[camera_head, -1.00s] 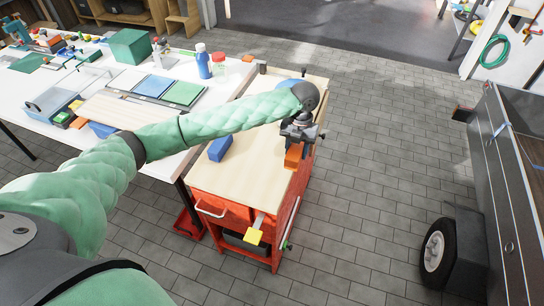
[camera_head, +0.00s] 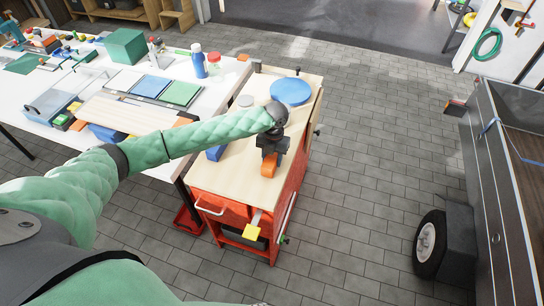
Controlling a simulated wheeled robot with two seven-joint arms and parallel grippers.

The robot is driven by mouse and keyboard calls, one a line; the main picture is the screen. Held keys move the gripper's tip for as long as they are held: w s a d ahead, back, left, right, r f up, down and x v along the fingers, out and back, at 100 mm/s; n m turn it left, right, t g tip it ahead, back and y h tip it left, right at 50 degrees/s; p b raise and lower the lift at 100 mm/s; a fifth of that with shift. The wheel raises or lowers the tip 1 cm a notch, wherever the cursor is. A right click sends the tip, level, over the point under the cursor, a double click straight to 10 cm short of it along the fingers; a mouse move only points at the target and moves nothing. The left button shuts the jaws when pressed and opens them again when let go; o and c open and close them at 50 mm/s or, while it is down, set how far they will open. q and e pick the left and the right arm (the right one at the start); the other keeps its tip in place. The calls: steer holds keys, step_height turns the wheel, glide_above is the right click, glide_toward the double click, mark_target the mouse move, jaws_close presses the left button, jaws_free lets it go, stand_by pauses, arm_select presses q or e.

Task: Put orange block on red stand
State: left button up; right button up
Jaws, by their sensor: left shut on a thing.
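The orange block (camera_head: 269,168) is at the lower end of my left gripper (camera_head: 270,156), over the right part of the light wooden top (camera_head: 238,172) of the red workbench. My left gripper is shut on it. The picture does not show clearly whether the block touches the wood. I cannot pick out a separate red stand on the bench top; the red workbench body (camera_head: 233,213) is the large red thing here. My right gripper is not in view.
A blue block (camera_head: 215,153) is partly hidden by my left arm. A white table (camera_head: 60,130) with several items adjoins at left. The bench's near top is clear.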

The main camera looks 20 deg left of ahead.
arm_select(q)
steer(key=shift+f, duration=0.15)
steer(key=o, duration=1.1)
steer(key=shift+c, duration=0.2)
steer(key=shift+r, duration=0.3)
steer(key=shift+w+r+b, duration=0.25)
steer(key=shift+r+b, duration=0.5)
steer(key=shift+r, duration=0.2)
steer(key=r+b, duration=0.1)
steer(key=r, duration=0.2)
steer(key=w+r+b, duration=0.1)
steer(key=r, duration=0.1)
steer(key=r+b, duration=0.1)
steer(key=r, duration=0.2)
steer(key=shift+w+r, duration=0.15)
steer(key=shift+r, duration=0.7)
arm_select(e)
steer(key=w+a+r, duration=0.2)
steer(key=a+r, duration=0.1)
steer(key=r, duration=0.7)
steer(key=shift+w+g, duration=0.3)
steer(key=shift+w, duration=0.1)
